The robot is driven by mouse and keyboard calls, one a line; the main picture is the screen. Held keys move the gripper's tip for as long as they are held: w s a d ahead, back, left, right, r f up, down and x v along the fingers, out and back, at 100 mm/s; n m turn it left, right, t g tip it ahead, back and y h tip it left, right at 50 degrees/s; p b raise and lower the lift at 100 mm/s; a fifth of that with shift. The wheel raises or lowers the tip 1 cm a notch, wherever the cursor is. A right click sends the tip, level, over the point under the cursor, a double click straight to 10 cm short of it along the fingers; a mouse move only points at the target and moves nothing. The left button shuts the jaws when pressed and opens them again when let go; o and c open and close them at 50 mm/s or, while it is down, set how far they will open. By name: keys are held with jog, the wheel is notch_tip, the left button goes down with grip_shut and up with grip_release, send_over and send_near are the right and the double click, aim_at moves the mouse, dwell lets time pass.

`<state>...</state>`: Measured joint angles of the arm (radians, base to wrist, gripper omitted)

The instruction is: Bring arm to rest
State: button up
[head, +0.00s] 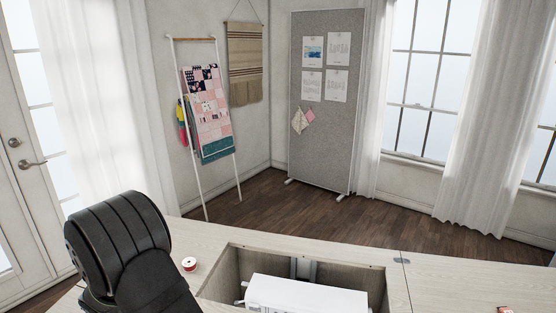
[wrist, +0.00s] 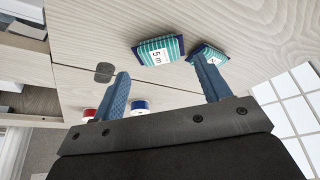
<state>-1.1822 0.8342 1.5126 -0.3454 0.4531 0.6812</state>
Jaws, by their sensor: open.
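My gripper (wrist: 160,66) shows in the wrist view, its two blue fingers spread wide apart with nothing held between them. It is over a pale wood table top (wrist: 220,28). A teal-striped packet marked "5 m" (wrist: 158,50) lies beyond the gap between the fingers. A second teal packet (wrist: 206,56) is partly hidden by the right finger. My black arm (head: 120,245) rises at the lower left of the head view; my gripper is not visible there.
A red spool (head: 189,264) stands on the table near my arm. A sewing machine (head: 305,296) sits in the table's recess. In the wrist view, a blue-and-white spool (wrist: 139,105) and a red-and-white item (wrist: 89,113) are partly hidden behind my gripper.

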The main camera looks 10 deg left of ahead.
jog(key=v, duration=0.8)
jog(key=x, duration=1.2)
jog(key=r, duration=0.3)
jog(key=d+r, duration=0.1)
jog(key=r, duration=0.1)
jog(key=shift+w, duration=0.35)
jog(key=w+d+r, duration=0.6)
jog(key=d, duration=0.4)
jog(key=w+d+m+t+h, duration=0.15)
jog(key=w+d+m, duration=0.45)
jog(key=w+d, duration=1.15)
jog(key=w+d+m+h, duration=0.1)
jog(key=w+d, duration=0.4)
jog(key=d, duration=0.6)
jog(key=w+d+m+h, duration=0.1)
jog(key=w+d+m, duration=0.3)
jog(key=d, duration=0.7)
jog(key=shift+w+d+m+h, duration=0.3)
jog(key=shift+w+d+h, duration=0.05)
jog(key=shift+w, duration=0.05)
jog(key=shift+o, duration=0.2)
